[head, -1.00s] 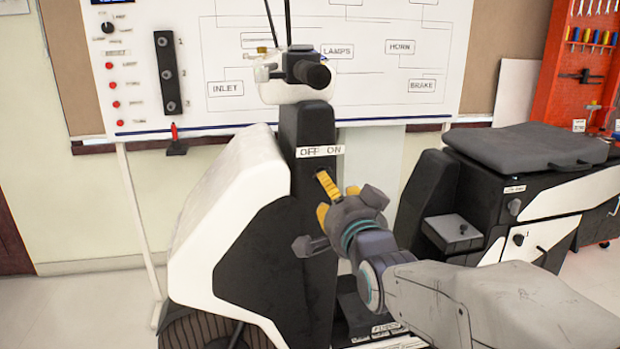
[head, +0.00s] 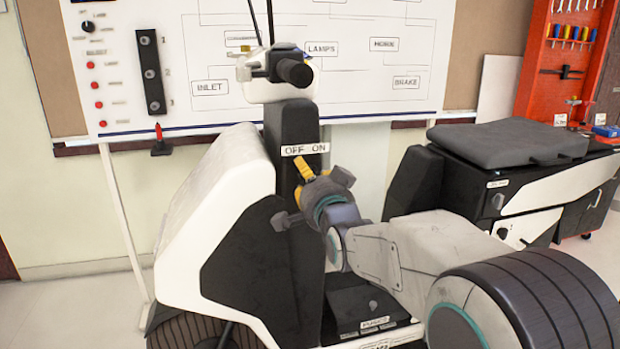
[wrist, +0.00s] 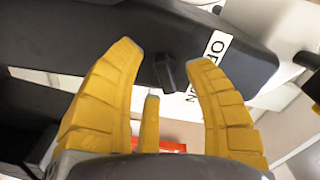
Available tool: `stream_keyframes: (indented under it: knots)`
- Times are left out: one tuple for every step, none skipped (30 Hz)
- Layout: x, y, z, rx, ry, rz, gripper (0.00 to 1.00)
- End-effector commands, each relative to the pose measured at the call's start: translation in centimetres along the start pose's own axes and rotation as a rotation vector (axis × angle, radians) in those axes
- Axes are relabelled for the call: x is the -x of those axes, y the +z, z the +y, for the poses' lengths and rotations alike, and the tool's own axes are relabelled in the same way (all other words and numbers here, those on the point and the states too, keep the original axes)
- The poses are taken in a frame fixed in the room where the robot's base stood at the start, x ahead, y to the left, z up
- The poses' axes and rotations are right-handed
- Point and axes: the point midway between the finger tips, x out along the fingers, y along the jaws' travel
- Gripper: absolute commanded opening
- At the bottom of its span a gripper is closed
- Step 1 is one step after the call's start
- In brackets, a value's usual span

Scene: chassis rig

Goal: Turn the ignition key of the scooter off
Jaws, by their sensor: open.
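The scooter's dark steering column (head: 292,125) stands upright with a white OFF ON label (head: 305,149). The label also shows, turned and partly covered, in the wrist view (wrist: 214,48). The small black ignition key (wrist: 166,71) stands out from the column beside the label. My gripper (wrist: 161,55) is open, its yellow fingers either side of the key with gaps on both sides; a shorter finger shows lower down. In the head view my gripper (head: 303,172) is just below the label and hides the key. I cannot tell which mark the key points to.
The handlebar grip (head: 294,72) is above the label. The white front shield (head: 215,205) is left of the column, the padded seat (head: 505,143) to the right. A wiring board (head: 215,30) stands behind; a red tool rack (head: 565,60) is at the far right.

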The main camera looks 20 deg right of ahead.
Motion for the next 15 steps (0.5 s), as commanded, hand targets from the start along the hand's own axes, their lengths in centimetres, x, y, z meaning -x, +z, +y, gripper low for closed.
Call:
stream_keyframes:
  knots:
    - [0.01, 0.0, 0.0, 0.0, 0.0, 0.0, 0.48]
    - [0.01, 0.0, 0.0, 0.0, 0.0, 0.0, 0.49]
    - [0.02, 0.0, 0.0, 0.0, 0.0, 0.0, 0.45]
    - [0.02, 0.0, 0.0, 0.0, 0.0, 0.0, 0.43]
    - [0.02, 0.0, 0.0, 0.0, 0.0, 0.0, 0.4]
    - [0.03, 0.0, 0.0, 0.0, 0.0, 0.0, 0.36]
    - [0.03, 0.0, 0.0, 0.0, 0.0, 0.0, 0.34]
    - [0.03, 0.0, 0.0, 0.0, 0.0, 0.0, 0.31]
    - [0.03, 0.0, 0.0, 0.0, 0.0, 0.0, 0.27]
    - [0.03, 0.0, 0.0, 0.0, 0.0, 0.0, 0.25]
    - [0.03, 0.0, 0.0, 0.0, 0.0, 0.0, 0.22]
    - [0.03, 0.0, 0.0, 0.0, 0.0, 0.0, 0.18]
    - [0.04, 0.0, 0.0, 0.0, 0.0, 0.0, 0.16]
    - [0.04, 0.0, 0.0, 0.0, 0.0, 0.0, 0.13]
    - [0.04, 0.0, 0.0, 0.0, 0.0, 0.0, 0.1]
